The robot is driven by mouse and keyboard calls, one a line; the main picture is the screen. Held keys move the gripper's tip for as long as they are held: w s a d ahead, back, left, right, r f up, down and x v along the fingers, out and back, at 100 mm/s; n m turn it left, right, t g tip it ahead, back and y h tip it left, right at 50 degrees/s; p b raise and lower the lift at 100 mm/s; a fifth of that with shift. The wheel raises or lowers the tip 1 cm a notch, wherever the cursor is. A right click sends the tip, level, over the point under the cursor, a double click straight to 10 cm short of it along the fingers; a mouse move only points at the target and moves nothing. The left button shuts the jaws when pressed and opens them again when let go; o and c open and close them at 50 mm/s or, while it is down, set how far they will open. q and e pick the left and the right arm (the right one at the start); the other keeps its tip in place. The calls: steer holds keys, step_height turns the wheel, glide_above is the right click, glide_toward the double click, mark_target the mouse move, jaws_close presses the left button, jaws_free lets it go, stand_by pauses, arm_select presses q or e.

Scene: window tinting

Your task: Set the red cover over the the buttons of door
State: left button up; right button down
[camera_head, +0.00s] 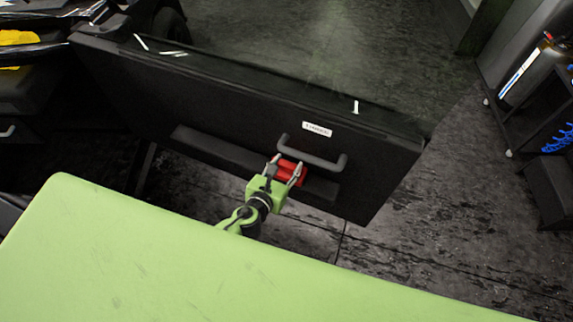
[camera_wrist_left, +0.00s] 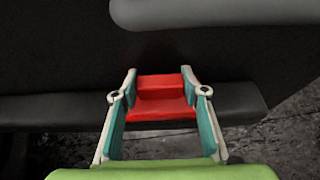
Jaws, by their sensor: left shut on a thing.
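The red cover (camera_head: 291,169) is held between the fingertips of my left gripper (camera_head: 285,172), which is shut on it. In the left wrist view the red cover (camera_wrist_left: 162,97) shows a stepped shape between the two fingers. It is at the ledge of the black door (camera_head: 240,118), just below the door's grey handle (camera_head: 313,156). Whether the cover touches the ledge is hard to tell. The buttons of the door are not visible; the cover and gripper may hide them. My right gripper is not in view.
The large green surface (camera_head: 200,270) fills the foreground. The handle bar (camera_wrist_left: 220,12) lies close above the cover. A dark cart (camera_head: 550,140) with a fire extinguisher stands at the right. Small white strips (camera_head: 356,107) sit along the door's top.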

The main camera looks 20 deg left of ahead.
arm_select(q)
steer(key=shift+f, duration=0.2)
steer(key=o, duration=1.2)
steer(key=v, duration=1.2)
